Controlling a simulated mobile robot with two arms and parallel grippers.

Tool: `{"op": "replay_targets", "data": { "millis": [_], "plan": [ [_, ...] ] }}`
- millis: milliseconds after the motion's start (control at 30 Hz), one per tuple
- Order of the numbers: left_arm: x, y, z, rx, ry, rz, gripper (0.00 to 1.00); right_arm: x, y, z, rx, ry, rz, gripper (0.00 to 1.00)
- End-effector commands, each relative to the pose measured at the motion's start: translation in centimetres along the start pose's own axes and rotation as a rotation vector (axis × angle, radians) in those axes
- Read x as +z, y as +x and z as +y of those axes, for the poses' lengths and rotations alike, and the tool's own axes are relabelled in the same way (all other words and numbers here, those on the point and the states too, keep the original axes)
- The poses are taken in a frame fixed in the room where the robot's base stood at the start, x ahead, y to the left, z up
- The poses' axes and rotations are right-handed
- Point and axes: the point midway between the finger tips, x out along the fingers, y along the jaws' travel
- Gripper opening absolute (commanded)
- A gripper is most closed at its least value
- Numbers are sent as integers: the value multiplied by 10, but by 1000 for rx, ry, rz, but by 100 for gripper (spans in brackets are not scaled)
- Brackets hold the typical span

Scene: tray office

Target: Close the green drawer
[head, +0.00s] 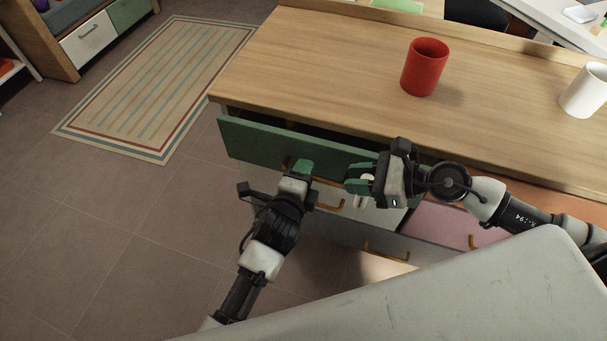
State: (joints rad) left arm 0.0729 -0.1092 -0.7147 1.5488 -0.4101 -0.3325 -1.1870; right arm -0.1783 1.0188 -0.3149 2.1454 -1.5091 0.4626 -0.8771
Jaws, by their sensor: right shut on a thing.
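The green drawer (265,140) is at the top left of the wooden desk. It is pulled out, with a dark gap showing between its front and the desktop. A brass handle (326,181) shows in part on its front. My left gripper (301,168) is at the drawer front, over part of the handle; its finger gap is hidden. My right gripper (353,181) is at the right part of the drawer front, shut at the handle's right end. The exact contact there is partly hidden.
A red mug (425,67) and a white mug (584,90) stand on the desktop (330,70). Below the green drawer are a white drawer (368,211) and a grey one; a pink drawer (455,222) is to the right. A striped rug (160,85) lies on open floor at left.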

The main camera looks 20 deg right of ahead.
Motion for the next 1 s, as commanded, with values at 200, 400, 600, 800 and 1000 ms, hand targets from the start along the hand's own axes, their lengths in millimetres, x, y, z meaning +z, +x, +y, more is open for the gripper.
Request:
{"op": "replay_targets", "data": {
  "millis": [200,400,600,800,1000],
  "plan": [
    [0,1,0,1,0,0,36,0,0,0,0,0,0,4],
    [0,1,0,1,0,0,15,0,0,0,0,0,0,4],
    [0,1,0,1,0,0,0,0,0,0,0,0,0,4],
    [0,2,0,1,0,0,0,0,0,0,0,0,0,4],
    [0,10,-2,1,1,-1,0,1,0,0,0,0,0,4]
  ]
}}
